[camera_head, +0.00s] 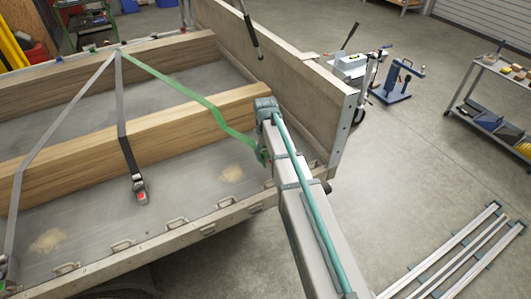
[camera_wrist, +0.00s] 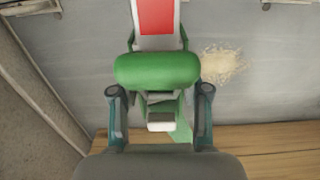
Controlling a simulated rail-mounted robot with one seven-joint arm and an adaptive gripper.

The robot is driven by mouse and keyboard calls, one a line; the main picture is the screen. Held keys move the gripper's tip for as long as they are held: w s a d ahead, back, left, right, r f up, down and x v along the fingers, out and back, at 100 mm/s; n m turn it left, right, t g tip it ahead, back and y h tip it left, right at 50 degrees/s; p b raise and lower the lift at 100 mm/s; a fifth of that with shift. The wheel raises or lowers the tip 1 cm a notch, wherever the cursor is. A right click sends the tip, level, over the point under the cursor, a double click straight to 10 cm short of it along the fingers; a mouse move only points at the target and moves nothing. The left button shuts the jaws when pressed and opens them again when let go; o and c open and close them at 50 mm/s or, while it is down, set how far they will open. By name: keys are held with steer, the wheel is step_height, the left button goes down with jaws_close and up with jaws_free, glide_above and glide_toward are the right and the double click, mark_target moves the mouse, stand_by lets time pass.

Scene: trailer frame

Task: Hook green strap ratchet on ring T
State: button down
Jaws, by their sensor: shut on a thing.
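The green strap (camera_head: 190,92) runs from the top of the far beam down to my gripper at the trailer's right end. Its ratchet (camera_wrist: 157,68), green with a red label, sits between the two fingers of my gripper (camera_wrist: 160,98) in the wrist view. My gripper is shut on it and holds it above the grey trailer bed. In the head view my arm mostly hides the gripper and ratchet. Several metal rings line the trailer's near edge, such as one ring (camera_head: 175,222). I cannot tell which is ring T. A ring (camera_wrist: 30,6) shows at the wrist view's top left.
Two wooden beams (camera_head: 60,170) lie along the trailer bed. A grey strap with a black and red ratchet (camera_head: 140,190) hangs over the near beam. The trailer's end wall (camera_head: 310,90) stands close by my arm. Metal rails (camera_head: 440,255) lie on the floor to the right.

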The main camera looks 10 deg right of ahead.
steer(key=shift+a+f, duration=0.2)
steer(key=shift+f, duration=0.2)
steer(key=shift+f+b, duration=2.65)
steer(key=shift+f, duration=1.6)
steer(key=shift+c, duration=2.3)
jaws_free()
